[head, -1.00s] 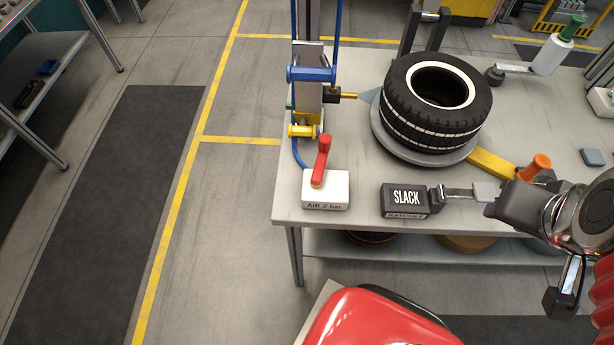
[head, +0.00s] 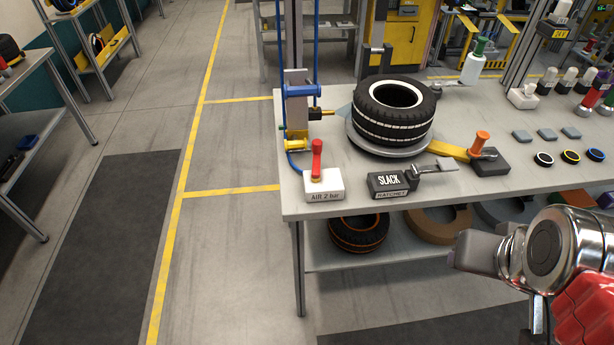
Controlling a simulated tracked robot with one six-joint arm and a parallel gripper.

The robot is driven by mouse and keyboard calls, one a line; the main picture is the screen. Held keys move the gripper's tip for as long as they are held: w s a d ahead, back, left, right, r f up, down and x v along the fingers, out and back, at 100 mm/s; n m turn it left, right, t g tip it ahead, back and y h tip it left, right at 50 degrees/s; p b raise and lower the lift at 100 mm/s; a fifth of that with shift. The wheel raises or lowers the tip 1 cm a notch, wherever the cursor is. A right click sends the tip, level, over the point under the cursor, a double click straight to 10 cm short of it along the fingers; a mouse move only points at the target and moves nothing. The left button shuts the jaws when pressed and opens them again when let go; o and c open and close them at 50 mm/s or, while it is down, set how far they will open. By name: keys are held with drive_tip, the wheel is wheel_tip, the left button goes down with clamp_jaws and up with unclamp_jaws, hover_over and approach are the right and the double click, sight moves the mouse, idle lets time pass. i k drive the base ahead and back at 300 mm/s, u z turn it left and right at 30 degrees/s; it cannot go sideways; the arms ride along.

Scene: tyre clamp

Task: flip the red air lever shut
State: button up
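The red air lever (head: 316,160) stands roughly upright on a white block (head: 323,184) marked "AIR 2 bar", at the front left corner of the workbench. A blue hose runs to the block from the clamp post behind it. My gripper (head: 470,252) is at the lower right of the head view, in front of the bench edge, well to the right of the lever and not touching it. Its fingers are seen side-on, so their opening is hidden.
A tyre (head: 394,112) lies on a round plate behind the lever. Right of the lever are a dark ratchet block (head: 388,183) reading "SLACK" and an orange-handled lever (head: 478,143). The workbench (head: 440,198) has a shelf with tyres below. Floor to the left is open.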

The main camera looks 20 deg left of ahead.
sight(317, 144)
drive_tip(key=k, duration=0.5)
drive_tip(key=u, duration=0.85)
drive_tip(key=i, duration=1)
drive_tip(key=u, duration=1.1)
